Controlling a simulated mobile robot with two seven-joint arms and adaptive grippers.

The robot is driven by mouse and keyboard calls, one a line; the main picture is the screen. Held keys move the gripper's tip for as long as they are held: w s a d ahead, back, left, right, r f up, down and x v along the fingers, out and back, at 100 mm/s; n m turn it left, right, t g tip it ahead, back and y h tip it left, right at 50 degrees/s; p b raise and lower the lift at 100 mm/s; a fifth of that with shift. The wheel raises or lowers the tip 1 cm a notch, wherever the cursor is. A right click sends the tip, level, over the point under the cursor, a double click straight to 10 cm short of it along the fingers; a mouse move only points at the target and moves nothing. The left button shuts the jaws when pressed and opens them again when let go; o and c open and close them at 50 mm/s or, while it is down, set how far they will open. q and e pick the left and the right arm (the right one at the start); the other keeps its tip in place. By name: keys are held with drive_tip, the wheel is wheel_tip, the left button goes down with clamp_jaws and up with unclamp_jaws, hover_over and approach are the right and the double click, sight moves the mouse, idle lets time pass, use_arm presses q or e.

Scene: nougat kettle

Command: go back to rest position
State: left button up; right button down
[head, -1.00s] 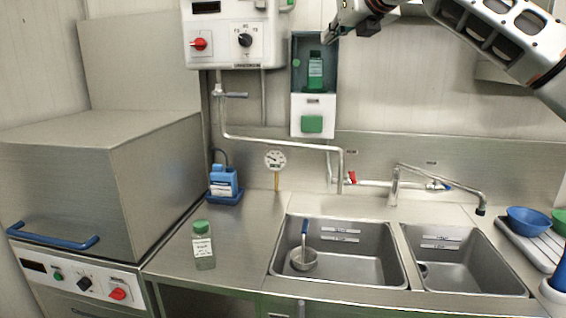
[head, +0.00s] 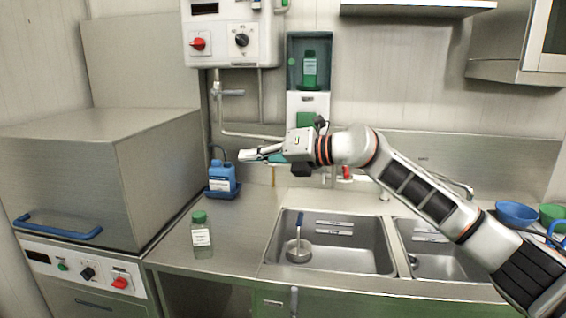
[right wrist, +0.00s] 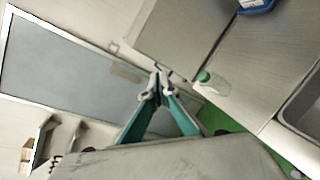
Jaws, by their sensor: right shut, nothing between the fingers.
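My right gripper (head: 247,156) reaches in from the right in the head view, above the counter and sink edge, and points left. It is shut and empty. In the right wrist view its fingertips (right wrist: 158,76) meet. Nothing is between them. My left gripper is not in view.
A green-capped bottle (head: 202,236) stands on the counter (head: 237,228), left of the sink (head: 345,262), which holds a ladle (head: 299,250). A blue jug (head: 222,177) stands behind. A steel hooded machine (head: 150,165) fills the left. Blue (head: 516,213) and green bowls (head: 552,215) are far right.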

drive_tip(key=s+a+f+m+y, duration=0.25)
drive_tip(key=s+f+m, duration=0.2)
drive_tip(key=f, duration=0.25)
drive_tip(key=s+d+f+m+t+h, duration=0.35)
drive_tip(key=d+f+m, duration=0.25)
drive_tip(key=f+m, duration=0.25)
drive_tip(key=s+d+f+m+t+h, duration=0.2)
drive_tip(key=d+f+m+t, duration=0.2)
drive_tip(key=d+f+m, duration=0.45)
drive_tip(key=s+d+f+m+t+h, duration=0.25)
drive_tip(key=f+m, duration=0.35)
drive_tip(key=f, duration=0.5)
drive_tip(key=s+d+f+m+g+h, duration=0.2)
drive_tip(key=s+d+f, duration=0.4)
drive_tip(key=s+f, duration=0.5)
drive_tip(key=s+d+f+m+g+h, duration=0.3)
drive_tip(key=s+d+f+m, duration=0.3)
drive_tip(key=s+f, duration=0.5)
drive_tip(key=shift+s+d+m+h, duration=0.35)
drive_tip(key=shift+s+d+h, duration=0.2)
drive_tip(key=shift+s+d, duration=0.15)
